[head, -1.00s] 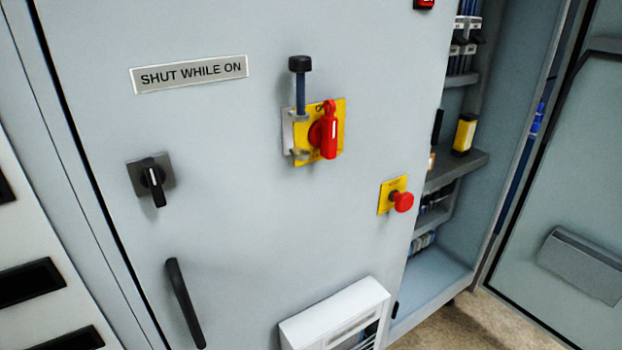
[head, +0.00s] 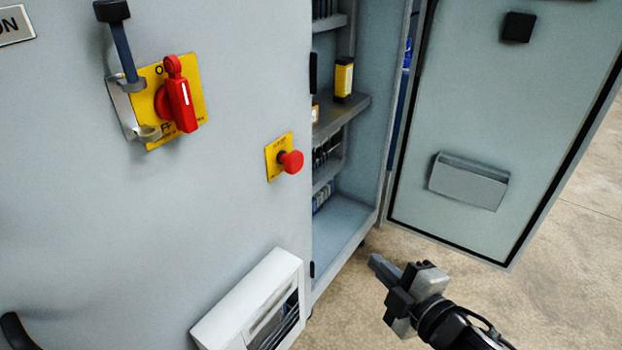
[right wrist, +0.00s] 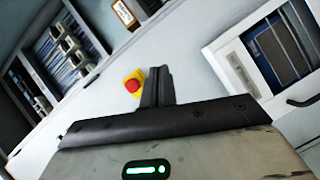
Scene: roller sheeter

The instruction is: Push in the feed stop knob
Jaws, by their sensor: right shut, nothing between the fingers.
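The feed stop knob is a red mushroom knob (head: 291,161) on a yellow plate (head: 273,160) on the grey cabinet door, near the door's right edge. It stands out from its plate. The knob also shows in the right wrist view (right wrist: 132,86), just left of my fingers. My right gripper (head: 374,262) is shut and empty. In the head view it is below and to the right of the knob, clear of the door. Its closed fingers show in the right wrist view (right wrist: 158,72). My left gripper is not in view.
A red rotary handle (head: 180,103) on a yellow plate with a hasp is up and left of the knob. A white box (head: 250,305) juts from the door below the knob. The open cabinet (head: 340,215) and a swung-open door (head: 480,120) are to the right.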

